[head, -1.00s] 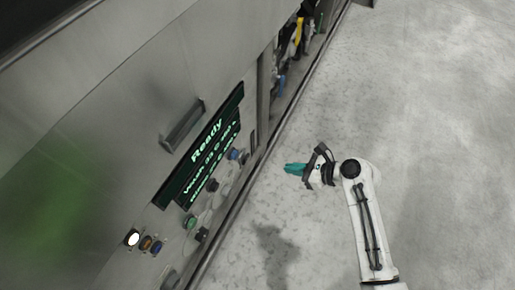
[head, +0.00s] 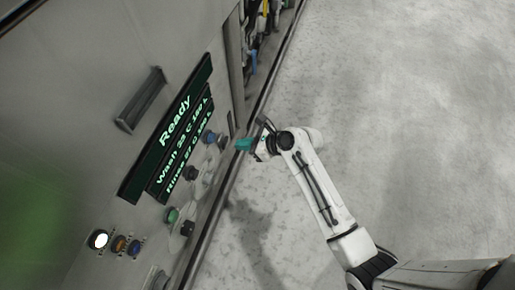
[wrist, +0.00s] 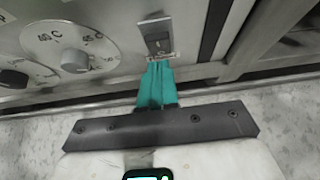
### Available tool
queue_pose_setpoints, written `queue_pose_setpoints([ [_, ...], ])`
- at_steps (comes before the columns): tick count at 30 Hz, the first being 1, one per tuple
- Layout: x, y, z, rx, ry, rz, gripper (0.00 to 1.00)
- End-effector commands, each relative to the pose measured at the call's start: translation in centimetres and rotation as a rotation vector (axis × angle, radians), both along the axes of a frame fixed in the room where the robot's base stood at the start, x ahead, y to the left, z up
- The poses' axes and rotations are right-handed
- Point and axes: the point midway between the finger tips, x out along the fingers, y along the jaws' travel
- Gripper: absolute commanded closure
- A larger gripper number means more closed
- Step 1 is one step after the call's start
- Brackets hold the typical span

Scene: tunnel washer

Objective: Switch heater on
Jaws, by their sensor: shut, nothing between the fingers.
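A small rocker switch (wrist: 156,38) in a grey metal plate is at the top middle of the wrist view, on the machine's panel. A small label lies under it, too small to read. I cannot tell from its tilt whether it is on or off. My gripper (wrist: 160,66) has teal fingers, closed together and empty, with the tips just below the switch, over or near its label. Whether they touch the panel is unclear. In the head view my gripper (head: 239,145) is beside the panel's right end.
A °C dial (wrist: 75,60) is left of the switch. The head view shows a lit display (head: 172,130) reading Ready, a handle (head: 140,98), a white lit button (head: 98,240) and several other buttons and knobs. Open floor (head: 400,110) lies to the right.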

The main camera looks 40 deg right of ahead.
Motion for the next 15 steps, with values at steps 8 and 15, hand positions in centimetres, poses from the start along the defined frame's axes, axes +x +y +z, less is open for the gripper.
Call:
queue_pose_setpoints([
  [8,1.7,1.2,0.4,-0.001,0.0,-0.001,1.0],
  [15,1.8,1.3,0.6,-0.001,0.001,0.0,1.0],
])
